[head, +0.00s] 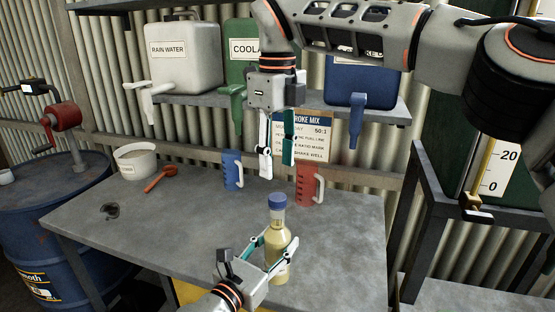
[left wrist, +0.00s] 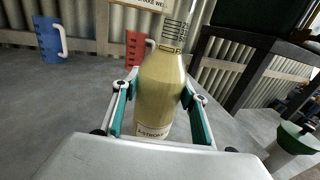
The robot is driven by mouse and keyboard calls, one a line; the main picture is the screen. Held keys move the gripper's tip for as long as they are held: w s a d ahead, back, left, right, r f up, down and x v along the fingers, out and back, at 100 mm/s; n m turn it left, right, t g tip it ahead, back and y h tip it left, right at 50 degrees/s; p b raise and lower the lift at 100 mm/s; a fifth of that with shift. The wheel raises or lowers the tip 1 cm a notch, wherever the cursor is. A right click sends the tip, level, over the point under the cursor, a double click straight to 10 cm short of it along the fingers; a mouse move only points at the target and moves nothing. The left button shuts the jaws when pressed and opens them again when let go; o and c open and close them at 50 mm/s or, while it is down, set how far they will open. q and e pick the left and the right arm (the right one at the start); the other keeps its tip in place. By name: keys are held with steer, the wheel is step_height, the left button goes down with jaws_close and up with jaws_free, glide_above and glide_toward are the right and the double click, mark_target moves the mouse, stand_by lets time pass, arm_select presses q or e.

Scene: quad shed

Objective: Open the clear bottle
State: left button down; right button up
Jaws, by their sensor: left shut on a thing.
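The clear bottle (head: 278,238) holds a pale yellow liquid and stands upright on the grey table, with a blue cap (head: 277,201) on top. My left gripper (head: 278,248) is shut on the bottle's body; the left wrist view shows the bottle (left wrist: 160,88) between both fingers. The cap is out of the left wrist view. My right gripper (head: 276,158) hangs fingers down above the table, above and a little left of the cap. Its fingers are apart with nothing between them.
A blue jug (head: 232,171) and a red jug (head: 306,184) stand behind the bottle. A white tub (head: 136,162) and a red scoop (head: 160,180) lie at the left. Containers with spouts stand on the shelf (head: 190,100).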

mark_target(277, 197)
steer(key=m, duration=2.7)
steer(key=shift+f, duration=4.05)
